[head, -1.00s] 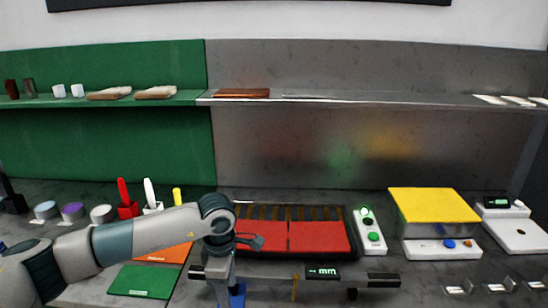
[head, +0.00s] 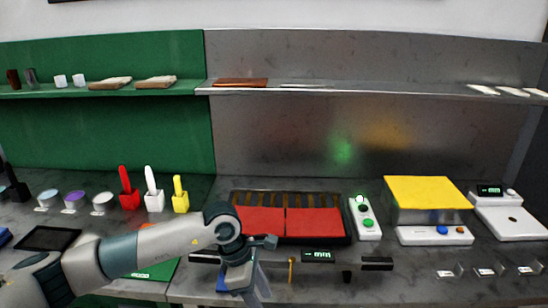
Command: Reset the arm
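My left arm comes in from the left, bent at a grey wrist, with its hand pointing down at the bench's front edge. My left gripper (head: 242,282) is beside the left part of a dark bar with a small lit display (head: 319,256). The arm covers part of that bar. The fingers are small and seen from behind, so I cannot tell whether they are open or hold anything. A blue piece (head: 229,282) shows beside the hand; I cannot tell whether they touch. My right gripper is not in view.
Behind the hand lies a black tray with red panels (head: 262,222). Right of it are a white button box (head: 365,218), a yellow-topped device (head: 428,190) and a white scale (head: 511,222). Red (head: 129,198), white (head: 153,200) and yellow (head: 180,200) handled holders stand behind the arm.

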